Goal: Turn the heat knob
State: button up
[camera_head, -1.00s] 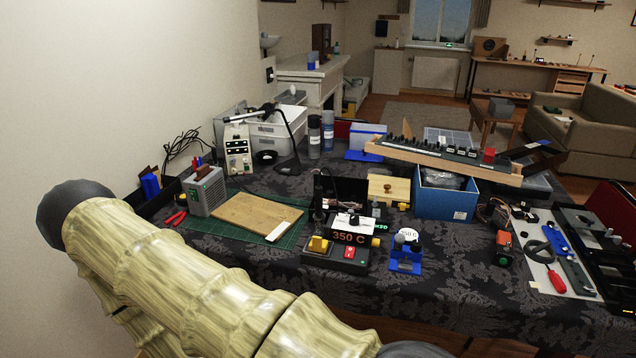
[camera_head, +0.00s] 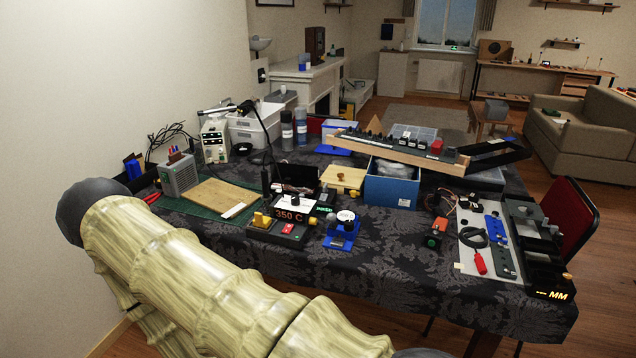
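The likely heat knob is a small dark knob on the white top of a black station (camera_head: 276,232) near the table's front edge. The station's display (camera_head: 289,215) reads 350 C. It also has a yellow part at its left and a red switch (camera_head: 288,228) on its front. The knob is too small to tell its setting. My arm crosses the lower left of the view, in front of the table. My gripper is not in view.
A blue stand (camera_head: 341,238) is just right of the station. A green mat with a wooden board (camera_head: 213,194) lies to its left. A blue box (camera_head: 392,190) and a long control panel (camera_head: 395,146) are behind. Bare patterned cloth (camera_head: 380,270) lies in front at the right.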

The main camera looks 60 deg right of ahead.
aim_at(295, 200)
jog(key=z, duration=0.95)
